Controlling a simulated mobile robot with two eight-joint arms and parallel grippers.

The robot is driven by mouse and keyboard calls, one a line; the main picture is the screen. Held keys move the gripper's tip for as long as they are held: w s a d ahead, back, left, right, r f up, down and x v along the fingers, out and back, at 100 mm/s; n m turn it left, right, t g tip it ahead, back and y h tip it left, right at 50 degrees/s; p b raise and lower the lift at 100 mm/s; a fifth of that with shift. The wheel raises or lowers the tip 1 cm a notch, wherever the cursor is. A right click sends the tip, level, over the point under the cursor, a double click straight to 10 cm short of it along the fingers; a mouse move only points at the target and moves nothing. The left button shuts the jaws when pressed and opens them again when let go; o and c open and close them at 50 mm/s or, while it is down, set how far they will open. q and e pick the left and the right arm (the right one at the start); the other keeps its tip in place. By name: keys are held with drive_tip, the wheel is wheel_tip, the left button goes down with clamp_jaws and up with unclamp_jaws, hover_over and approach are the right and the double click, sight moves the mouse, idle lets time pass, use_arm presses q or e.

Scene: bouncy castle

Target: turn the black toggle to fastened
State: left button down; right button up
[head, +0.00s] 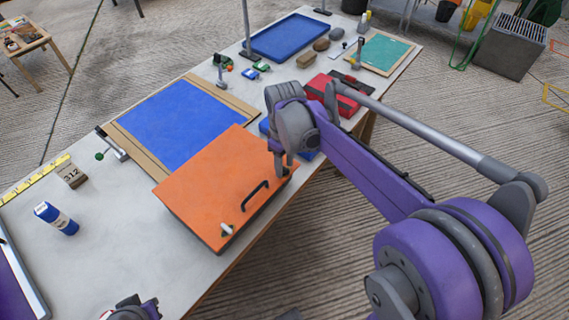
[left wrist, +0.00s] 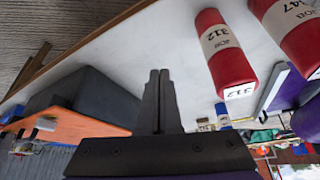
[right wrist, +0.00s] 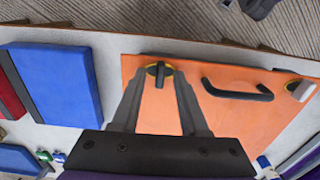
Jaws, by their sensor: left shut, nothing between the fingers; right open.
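The black toggle (right wrist: 160,75) sits on a yellow disc near the edge of the orange panel (right wrist: 235,115) in the right wrist view. Its bar lies crosswise to the black handle (right wrist: 237,91). My right gripper (right wrist: 159,84) is open, its fingers on either side of the toggle; I cannot tell whether they touch it. In the head view my right gripper (head: 284,165) hides the toggle at the far corner of the orange panel (head: 212,175). A pale toggle (head: 226,229) is at the panel's near corner. My left gripper (left wrist: 159,85) is shut and empty.
The panel tops a dark case (left wrist: 80,95) at the table's edge. A blue mat (head: 180,120) lies behind it. Red labelled cylinders (left wrist: 226,58) are beside my left gripper's view. A blue block (right wrist: 55,82) is beside the panel.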

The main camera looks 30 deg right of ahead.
sight(285, 168)
wheel_tip(285, 168, up, 10)
drive_tip(key=shift+r+p, duration=0.25)
drive_tip(key=shift+p, duration=0.15)
idle(0.3)
drive_tip(key=s+a+f+m+t+p, duration=0.1)
drive_tip(key=s+a+f+m+t, duration=0.1)
drive_tip(key=s+f, duration=0.3)
drive_tip(key=s+a+f+m+t+p, duration=0.1)
drive_tip(key=s+a+f+m+t, duration=0.1)
drive_tip(key=s, duration=0.8)
wheel_tip(285, 168, down, 3)
drive_tip(key=shift+s+a+m+t+p, duration=0.15)
drive_tip(key=shift+a+m+t+p, duration=0.15)
drive_tip(key=shift+a+t, duration=0.65)
drive_tip(key=shift+a+g, duration=0.25)
